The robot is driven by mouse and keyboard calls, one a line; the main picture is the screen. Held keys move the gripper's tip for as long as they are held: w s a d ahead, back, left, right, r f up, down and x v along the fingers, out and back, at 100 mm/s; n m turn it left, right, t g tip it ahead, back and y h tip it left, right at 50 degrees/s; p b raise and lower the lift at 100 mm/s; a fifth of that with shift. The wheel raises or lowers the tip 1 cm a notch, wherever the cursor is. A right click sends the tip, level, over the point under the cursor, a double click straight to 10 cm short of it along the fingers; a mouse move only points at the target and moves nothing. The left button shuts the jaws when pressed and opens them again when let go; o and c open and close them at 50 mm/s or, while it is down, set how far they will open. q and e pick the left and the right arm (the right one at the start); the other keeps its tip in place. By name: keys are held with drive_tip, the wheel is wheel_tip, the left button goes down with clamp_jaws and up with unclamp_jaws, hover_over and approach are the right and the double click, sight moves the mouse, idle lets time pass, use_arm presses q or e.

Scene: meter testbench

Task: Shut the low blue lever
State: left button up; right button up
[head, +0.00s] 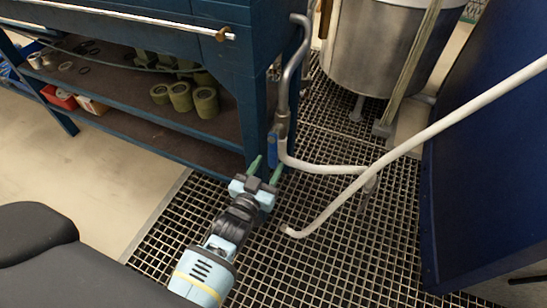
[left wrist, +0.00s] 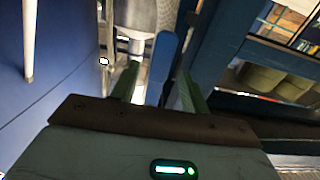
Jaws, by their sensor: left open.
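The low blue lever (head: 272,146) is on the pipe beside the front leg of the blue workbench, and its long side runs up and down. My left gripper (head: 266,168) has green fingers and is open, just below and in front of the lever. In the left wrist view the lever (left wrist: 163,65) shows as a blue bar in the gap between the two fingers (left wrist: 159,70). I cannot tell whether either finger touches it. My right gripper is not in view.
The workbench leg (head: 255,110) stands close to the left of the lever. A white pipe (head: 325,168) runs right from the valve, and a long pale hose (head: 400,150) crosses above the grating. A steel tank (head: 370,50) stands behind, and a blue panel (head: 490,150) stands at right.

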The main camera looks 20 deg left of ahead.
sight(272, 159)
use_arm(q)
drive_tip(key=shift+w+d+b, duration=0.1)
drive_tip(key=shift+w+b, duration=0.35)
drive_tip(key=shift+w, duration=1.5)
clamp_jaws()
